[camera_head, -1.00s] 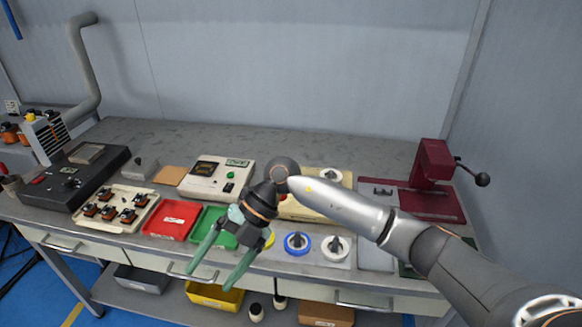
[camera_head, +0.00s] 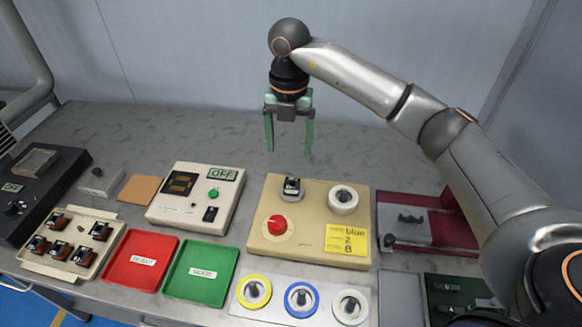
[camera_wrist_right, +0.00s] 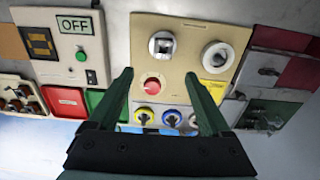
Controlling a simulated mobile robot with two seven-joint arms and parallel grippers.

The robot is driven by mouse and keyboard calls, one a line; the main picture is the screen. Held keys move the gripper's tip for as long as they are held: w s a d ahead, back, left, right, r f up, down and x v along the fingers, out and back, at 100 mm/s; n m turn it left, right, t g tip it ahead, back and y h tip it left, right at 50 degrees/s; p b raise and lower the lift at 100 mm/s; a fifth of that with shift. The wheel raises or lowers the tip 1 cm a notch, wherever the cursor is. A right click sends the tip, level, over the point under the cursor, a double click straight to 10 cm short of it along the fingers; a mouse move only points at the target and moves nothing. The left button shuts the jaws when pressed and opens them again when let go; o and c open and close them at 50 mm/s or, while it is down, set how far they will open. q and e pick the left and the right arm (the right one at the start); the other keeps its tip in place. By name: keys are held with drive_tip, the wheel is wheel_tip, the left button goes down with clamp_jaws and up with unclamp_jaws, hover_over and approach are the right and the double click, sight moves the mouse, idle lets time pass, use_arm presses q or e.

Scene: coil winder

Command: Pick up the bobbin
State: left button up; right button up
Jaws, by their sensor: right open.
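A cream winder box (camera_head: 262,232) stands mid-table. A small dark and pale metallic piece (camera_head: 292,187), which looks like the bobbin, sits at its back left; it also shows in the wrist view (camera_wrist_right: 162,46). A white wire spool (camera_head: 343,199) is on the box's right side. My right gripper (camera_head: 289,150) points down with green fingers apart and empty, above and behind the bobbin in the head view. In the wrist view the bobbin appears beyond the gap between the fingertips (camera_wrist_right: 158,76). My left gripper is out of view.
A red knob (camera_head: 277,224) and yellow label (camera_head: 346,239) are on the box. Yellow, blue and white rimmed spools (camera_head: 301,298) lie in front. Red (camera_head: 140,262) and green (camera_head: 201,272) trays and a meter (camera_head: 195,196) are left. A dark red press (camera_head: 455,230) is right.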

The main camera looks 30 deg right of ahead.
hover_over(292, 181)
drive_tip(key=f, duration=0.7)
drive_tip(key=shift+s+a+p, duration=0.15)
drive_tip(key=shift+a+p, duration=0.15)
drive_tip(key=shift+p, duration=0.1)
drive_tip(key=f, duration=0.3)
drive_tip(key=f+p, duration=0.1)
drive_tip(key=shift+s+d+f, duration=0.1)
drive_tip(key=shift+s+f, duration=0.1)
drive_tip(key=shift+s, duration=0.1)
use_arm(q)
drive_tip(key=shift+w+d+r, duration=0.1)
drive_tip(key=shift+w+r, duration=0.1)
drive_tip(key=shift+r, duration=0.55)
use_arm(e)
drive_tip(key=shift+f, duration=0.45)
clamp_jaws()
